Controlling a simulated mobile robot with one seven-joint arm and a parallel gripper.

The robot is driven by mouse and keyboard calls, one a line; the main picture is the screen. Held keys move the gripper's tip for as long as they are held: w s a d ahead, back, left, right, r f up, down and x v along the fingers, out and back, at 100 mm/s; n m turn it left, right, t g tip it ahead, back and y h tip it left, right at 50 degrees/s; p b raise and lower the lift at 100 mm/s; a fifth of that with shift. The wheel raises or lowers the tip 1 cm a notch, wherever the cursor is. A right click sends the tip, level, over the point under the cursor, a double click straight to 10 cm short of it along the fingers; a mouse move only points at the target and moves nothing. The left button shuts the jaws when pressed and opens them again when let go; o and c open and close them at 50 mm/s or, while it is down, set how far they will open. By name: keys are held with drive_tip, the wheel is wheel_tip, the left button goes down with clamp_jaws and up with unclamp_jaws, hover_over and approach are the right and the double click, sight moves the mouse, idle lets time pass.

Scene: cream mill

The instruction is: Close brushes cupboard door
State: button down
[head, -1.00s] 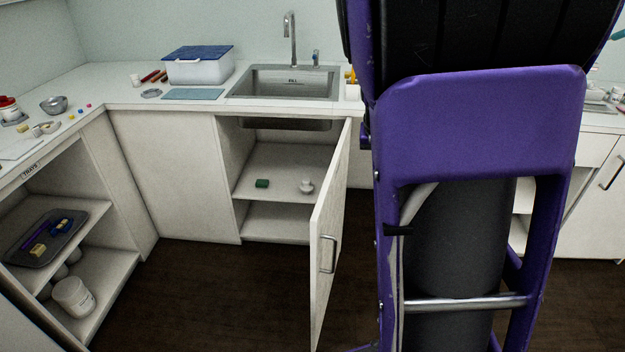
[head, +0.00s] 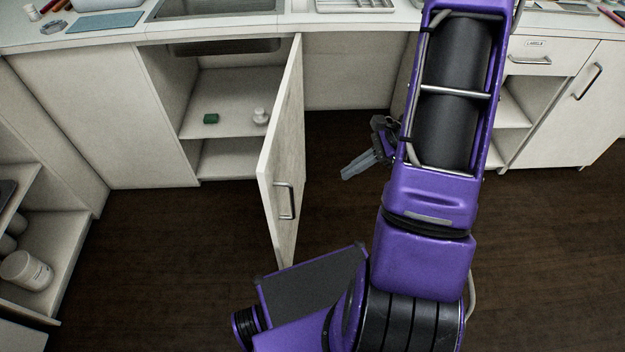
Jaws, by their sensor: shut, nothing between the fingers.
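The cupboard door (head: 282,150) under the sink stands wide open in the head view, sticking out into the room from the right side of its opening. Its bar handle (head: 284,200) is on the face turned to the right. No brushes label is readable on it. Inside the cupboard (head: 230,88), a green block (head: 211,118) and a small white object (head: 260,116) rest on the shelf. My gripper (head: 352,170) is to the right of the door, apart from it, with its fingers pointing left towards it. The fingers are together and hold nothing.
The counter (head: 110,36) with the sink (head: 215,8) runs along the back. An open shelf unit (head: 50,221) stands at the left. Drawers and another handled door (head: 582,95) are at the right. Dark floor (head: 150,270) is clear left of the door.

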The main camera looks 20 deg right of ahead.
drive_tip(key=a+r+b+x, duration=0.1)
drive_tip(key=a+r+x, duration=0.1)
drive_tip(key=x, duration=1)
drive_tip(key=shift+w+a+f+b, duration=0.25)
drive_tip(key=shift+w+a+b, duration=0.05)
drive_tip(key=shift+w+b, duration=0.1)
drive_tip(key=shift+w+a, duration=0.1)
